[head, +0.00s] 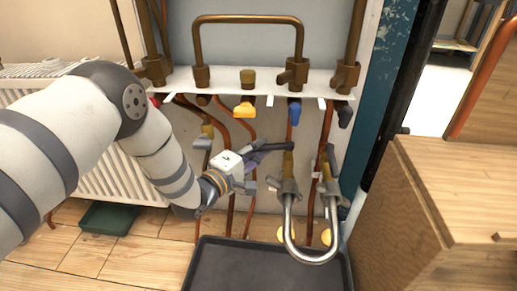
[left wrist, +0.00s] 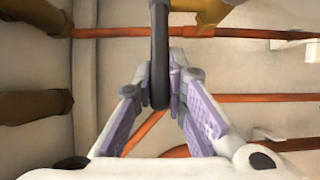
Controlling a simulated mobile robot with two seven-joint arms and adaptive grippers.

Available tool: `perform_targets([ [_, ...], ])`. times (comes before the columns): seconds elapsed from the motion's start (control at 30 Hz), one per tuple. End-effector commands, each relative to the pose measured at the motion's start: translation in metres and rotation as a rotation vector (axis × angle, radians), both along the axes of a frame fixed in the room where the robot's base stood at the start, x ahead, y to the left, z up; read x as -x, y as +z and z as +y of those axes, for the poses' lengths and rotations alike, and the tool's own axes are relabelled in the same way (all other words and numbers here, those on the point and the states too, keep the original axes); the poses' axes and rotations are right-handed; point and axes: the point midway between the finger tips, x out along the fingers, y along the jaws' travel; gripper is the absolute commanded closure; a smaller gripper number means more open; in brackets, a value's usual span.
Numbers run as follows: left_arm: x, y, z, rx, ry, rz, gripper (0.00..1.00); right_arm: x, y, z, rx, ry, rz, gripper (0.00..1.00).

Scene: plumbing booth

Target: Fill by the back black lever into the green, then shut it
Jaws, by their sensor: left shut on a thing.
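A black lever (head: 280,147) sticks out to the left from a brass valve (head: 289,165) on the pipes under the white shelf. My left gripper (head: 256,153) is shut on this lever near its free end. In the left wrist view the lever (left wrist: 160,50) runs down between the two purple-padded fingers (left wrist: 161,88). A second black lever (head: 333,158) stands steeply on the valve to the right, with nothing touching it. A silver braided hose (head: 313,259) loops between the two valves. No gauge or green zone can be made out. My right gripper is out of view.
A dark tray (head: 262,262) lies on the floor below the hose. A white shelf (head: 225,84) with blue, yellow and black handles runs above. A radiator (head: 98,150) and a green tray (head: 109,218) are at the left. A wooden cabinet (head: 425,200) stands close at the right.

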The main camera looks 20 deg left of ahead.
Motion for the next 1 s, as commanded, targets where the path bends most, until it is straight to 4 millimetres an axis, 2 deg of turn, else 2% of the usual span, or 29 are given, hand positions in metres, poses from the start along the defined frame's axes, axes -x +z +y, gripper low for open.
perform_targets([
  [0.07, -0.001, 0.002, 0.000, 0.003, 0.001, -0.005, 1.00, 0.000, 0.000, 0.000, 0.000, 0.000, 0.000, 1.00],
  [0.1, -0.001, 0.002, 0.000, 0.003, 0.001, -0.005, 0.83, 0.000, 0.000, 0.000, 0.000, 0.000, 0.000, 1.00],
  [0.17, -0.001, 0.002, 0.000, 0.002, 0.001, -0.005, 0.69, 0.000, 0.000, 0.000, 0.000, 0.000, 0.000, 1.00],
  [0.2, -0.001, 0.002, 0.000, 0.002, 0.001, -0.005, 0.67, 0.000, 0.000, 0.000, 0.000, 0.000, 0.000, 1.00],
  [0.47, 0.001, 0.001, 0.000, 0.001, 0.002, -0.002, 0.67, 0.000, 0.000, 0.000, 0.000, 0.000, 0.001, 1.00],
  [0.57, 0.011, 0.000, 0.004, 0.000, 0.003, 0.000, 0.67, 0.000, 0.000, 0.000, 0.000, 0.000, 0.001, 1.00],
  [0.8, 0.072, 0.000, 0.021, 0.002, 0.004, 0.003, 0.67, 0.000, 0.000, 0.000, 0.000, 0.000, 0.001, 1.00],
  [1.0, 0.108, 0.000, 0.031, 0.002, 0.002, -0.001, 0.67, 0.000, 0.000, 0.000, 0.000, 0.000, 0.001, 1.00],
])
